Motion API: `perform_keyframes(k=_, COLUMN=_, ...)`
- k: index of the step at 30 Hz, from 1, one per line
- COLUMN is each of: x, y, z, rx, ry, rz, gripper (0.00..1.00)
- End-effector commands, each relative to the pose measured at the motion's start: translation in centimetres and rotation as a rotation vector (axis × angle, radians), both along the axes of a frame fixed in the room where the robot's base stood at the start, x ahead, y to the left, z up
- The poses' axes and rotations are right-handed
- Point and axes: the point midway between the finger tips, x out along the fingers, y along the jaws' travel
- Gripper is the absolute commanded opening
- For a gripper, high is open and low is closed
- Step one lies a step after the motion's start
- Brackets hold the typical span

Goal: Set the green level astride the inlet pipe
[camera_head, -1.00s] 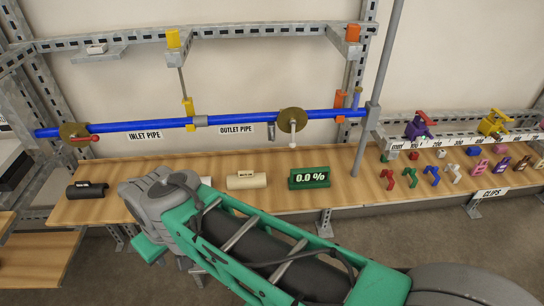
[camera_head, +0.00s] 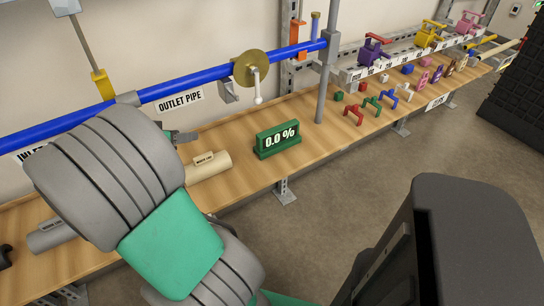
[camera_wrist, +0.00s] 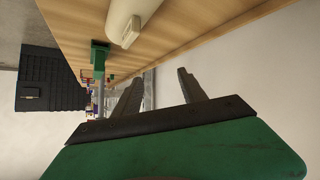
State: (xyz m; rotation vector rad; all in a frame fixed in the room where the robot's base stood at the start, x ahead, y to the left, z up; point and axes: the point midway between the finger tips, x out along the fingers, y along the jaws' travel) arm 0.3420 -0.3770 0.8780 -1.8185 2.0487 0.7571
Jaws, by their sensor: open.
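The green level (camera_head: 278,140), with a white "0.0 %" display, stands upright on the wooden shelf, right of a cream cylinder. A green block that looks like it also shows in the wrist view (camera_wrist: 99,55). The blue inlet pipe (camera_head: 45,131) runs along the wall at left; my arm hides part of it and of its label. My gripper (camera_wrist: 160,75) is open, with nothing between its fingers. In the head view my arm mostly hides it; a dark tip shows left of the level, apart from it.
The cream cylinder (camera_head: 208,168) and a grey cylinder (camera_head: 50,236) lie on the shelf (camera_head: 235,185). A brass disc valve (camera_head: 250,68) and a vertical grey post (camera_head: 328,75) stand near the level. Several coloured clips (camera_head: 372,104) are farther right.

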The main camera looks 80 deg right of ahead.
Motion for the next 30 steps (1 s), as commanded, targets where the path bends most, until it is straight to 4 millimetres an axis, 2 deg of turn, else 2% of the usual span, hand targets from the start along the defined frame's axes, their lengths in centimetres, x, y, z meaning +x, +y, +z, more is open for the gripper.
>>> perform_keyframes(k=1, x=-2.9, y=-2.8, z=-1.2, rx=-0.049, ry=-0.010, rz=-0.125, gripper=0.49)
perform_keyframes(k=3, x=-6.4, y=-5.5, z=-1.2, rx=-0.097, ry=-0.042, rz=-0.267, gripper=0.49)
perform_keyframes(k=6, x=-11.4, y=-8.4, z=-2.1, rx=-0.168, ry=-0.071, rz=-0.443, gripper=0.49)
perform_keyframes(k=9, x=-15.6, y=-10.2, z=-2.7, rx=-0.226, ry=-0.089, rz=-0.575, gripper=0.49)
perform_keyframes(k=10, x=-16.4, y=-10.5, z=-2.8, rx=-0.240, ry=-0.093, rz=-0.601, gripper=0.49)
perform_keyframes(k=13, x=-18.1, y=-11.3, z=-3.3, rx=-0.260, ry=-0.099, rz=-0.643, gripper=0.49)
perform_keyframes(k=24, x=-21.7, y=-15.3, z=-5.6, rx=-0.258, ry=-0.098, rz=-0.643, gripper=0.49)
perform_keyframes(k=30, x=-22.4, y=-16.3, z=-6.1, rx=-0.258, ry=-0.100, rz=-0.637, gripper=0.49)
